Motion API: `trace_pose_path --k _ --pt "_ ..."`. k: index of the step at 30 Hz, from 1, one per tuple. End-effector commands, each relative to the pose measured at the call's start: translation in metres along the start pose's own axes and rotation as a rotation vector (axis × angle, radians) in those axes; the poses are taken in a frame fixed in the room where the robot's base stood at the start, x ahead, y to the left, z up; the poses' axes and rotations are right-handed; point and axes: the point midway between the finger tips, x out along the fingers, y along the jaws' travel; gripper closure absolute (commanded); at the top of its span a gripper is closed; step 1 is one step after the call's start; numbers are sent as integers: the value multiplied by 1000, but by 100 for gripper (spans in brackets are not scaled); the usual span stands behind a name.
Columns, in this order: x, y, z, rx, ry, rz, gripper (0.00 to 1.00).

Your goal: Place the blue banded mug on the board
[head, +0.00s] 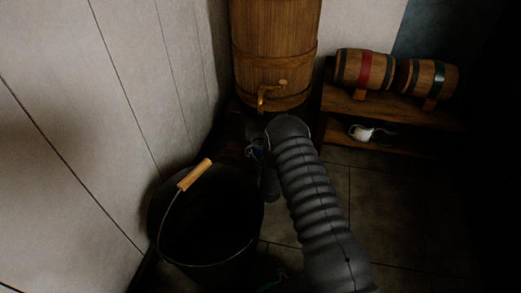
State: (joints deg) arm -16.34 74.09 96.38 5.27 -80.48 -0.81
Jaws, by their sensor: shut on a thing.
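My gripper (257,148) is in the dark below the brass tap, mostly hidden by my arm. It is shut on a small bluish thing with a pale edge, which appears to be the blue banded mug (253,153); only a sliver of it shows. Its tilt and whether it touches anything below cannot be told. I cannot pick out the board in the dark.
A large wooden barrel (274,45) with a brass tap (267,92) stands at the back. A black bucket (160,226) with a wooden grip is front left. A shelf (440,117) at right bears two small kegs, with a white mug (361,132) below.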

Motion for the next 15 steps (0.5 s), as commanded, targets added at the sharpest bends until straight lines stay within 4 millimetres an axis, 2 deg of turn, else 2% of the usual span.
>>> trace_pose_path --k 4,5,7,15 --pt "0 0 3 0 1 0 64" --pt "0 0 3 0 1 0 19" --pt "0 0 2 0 0 0 1" --pt "0 0 3 0 0 0 0"
